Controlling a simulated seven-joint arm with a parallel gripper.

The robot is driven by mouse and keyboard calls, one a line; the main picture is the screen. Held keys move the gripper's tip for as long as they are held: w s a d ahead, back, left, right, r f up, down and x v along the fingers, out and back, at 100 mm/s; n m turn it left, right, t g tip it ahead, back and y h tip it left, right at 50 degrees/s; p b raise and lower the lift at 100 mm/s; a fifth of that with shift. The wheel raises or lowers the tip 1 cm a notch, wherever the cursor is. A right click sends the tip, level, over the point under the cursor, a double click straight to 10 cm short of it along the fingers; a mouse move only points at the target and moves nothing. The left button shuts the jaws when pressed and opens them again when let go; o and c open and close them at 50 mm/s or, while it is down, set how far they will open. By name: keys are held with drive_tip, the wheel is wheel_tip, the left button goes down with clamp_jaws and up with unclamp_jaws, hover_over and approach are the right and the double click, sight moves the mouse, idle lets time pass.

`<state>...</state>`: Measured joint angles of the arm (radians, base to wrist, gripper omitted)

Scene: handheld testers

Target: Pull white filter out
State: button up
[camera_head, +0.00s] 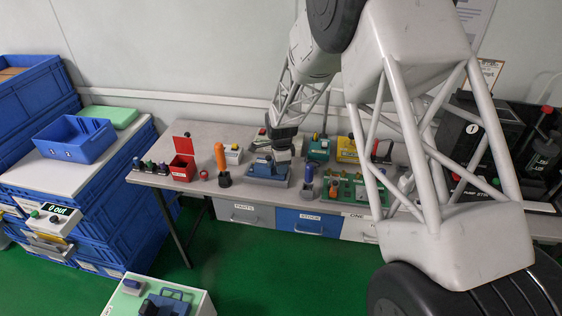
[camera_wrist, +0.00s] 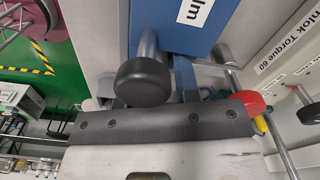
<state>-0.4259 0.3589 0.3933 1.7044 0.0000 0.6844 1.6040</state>
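My gripper (camera_head: 283,148) is over the bench, just above a blue tester (camera_head: 267,171). Its fingertips are small and partly hidden here. A small pale patch (camera_head: 284,156) shows right under it; I cannot tell whether this is the white filter or part of my gripper. In the wrist view, my gripper's dark bolted edge (camera_wrist: 160,121) crosses the picture close to a black round knob (camera_wrist: 143,82) on a metal post and a blue labelled block (camera_wrist: 178,25). No white filter can be made out for sure, and I see no clear finger gap.
An orange-handled tool (camera_head: 220,160) and an open red box (camera_head: 183,160) stand left of the blue tester. A dark blue upright handle (camera_head: 308,174) and a green tester (camera_head: 340,190) stand to its right. A red knob (camera_wrist: 248,104) is near my gripper in the wrist view.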

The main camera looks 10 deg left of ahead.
drive_tip(key=shift+f, duration=0.1)
clamp_jaws()
drive_tip(key=shift+c, duration=1.6)
unclamp_jaws()
clamp_jaws()
drive_tip(key=shift+r, duration=0.8)
drive_tip(key=shift+r, duration=0.75)
drive_tip(key=shift+r, duration=0.9)
